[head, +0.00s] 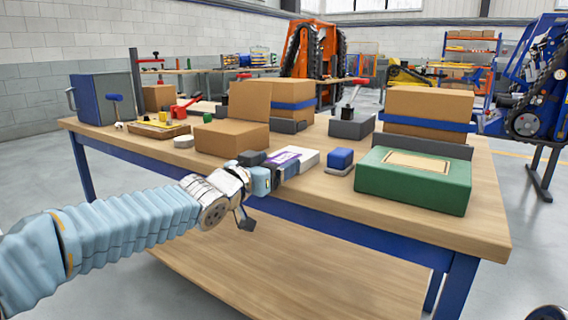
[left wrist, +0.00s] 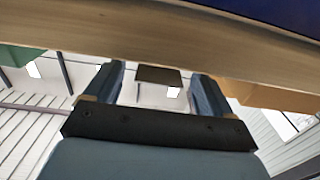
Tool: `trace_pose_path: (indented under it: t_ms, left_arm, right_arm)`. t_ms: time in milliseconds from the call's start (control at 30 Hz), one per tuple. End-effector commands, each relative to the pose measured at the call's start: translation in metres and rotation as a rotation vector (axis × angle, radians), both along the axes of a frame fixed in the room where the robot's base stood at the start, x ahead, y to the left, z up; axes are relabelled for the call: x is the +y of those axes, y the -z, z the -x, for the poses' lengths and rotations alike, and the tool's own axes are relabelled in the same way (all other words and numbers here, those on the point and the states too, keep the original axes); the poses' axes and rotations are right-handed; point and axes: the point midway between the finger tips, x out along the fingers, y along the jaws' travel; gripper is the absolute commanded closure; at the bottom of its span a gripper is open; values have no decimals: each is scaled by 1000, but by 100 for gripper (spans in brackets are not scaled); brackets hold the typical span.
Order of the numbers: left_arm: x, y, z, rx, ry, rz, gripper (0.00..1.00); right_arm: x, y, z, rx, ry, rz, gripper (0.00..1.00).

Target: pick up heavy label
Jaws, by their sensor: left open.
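A white, flat block with a purple label (head: 288,157) lies at the front edge of the table, just beyond my left gripper; which thing is the heavy label I cannot tell for sure. My left gripper (head: 282,170) is at the table's front edge, partly covering the block. In the left wrist view the two fingers of the left gripper (left wrist: 158,88) stand apart. A small dark rectangle (left wrist: 158,75) shows between them, unclear what it is. A pale label (head: 418,161) lies on top of a green box (head: 412,190) to the right. My right gripper is not in view.
The wooden table (head: 460,222) has a blue frame and a lower shelf. A blue block (head: 341,159) stands right of the gripper, and a cardboard box (head: 231,138) behind it. In the left wrist view the table edge (left wrist: 150,35) crosses the top.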

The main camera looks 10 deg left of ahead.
Motion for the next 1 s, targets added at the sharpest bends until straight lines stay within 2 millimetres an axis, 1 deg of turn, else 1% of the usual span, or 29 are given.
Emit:
trace_pose_path:
  t_ms: [200,233,600,800,867,967,1000]
  left_arm:
    - [-1,-1,-2,0,0,0,17]
    - [-1,0,-2,0,0,0,19]
    - [-1,0,-2,0,0,0,75]
    - [-1,-1,-2,0,0,0,76]
    - [-1,-4,-2,-1,1,0,76]
    - [-1,-20,-2,-1,0,-1,76]
    - [-1,-28,-2,-1,0,-1,76]
  right_arm:
    - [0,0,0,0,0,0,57]
    - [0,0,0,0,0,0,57]
    - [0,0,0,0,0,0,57]
    - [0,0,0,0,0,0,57]
    - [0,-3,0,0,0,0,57]
    - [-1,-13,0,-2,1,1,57]
    - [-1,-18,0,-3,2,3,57]
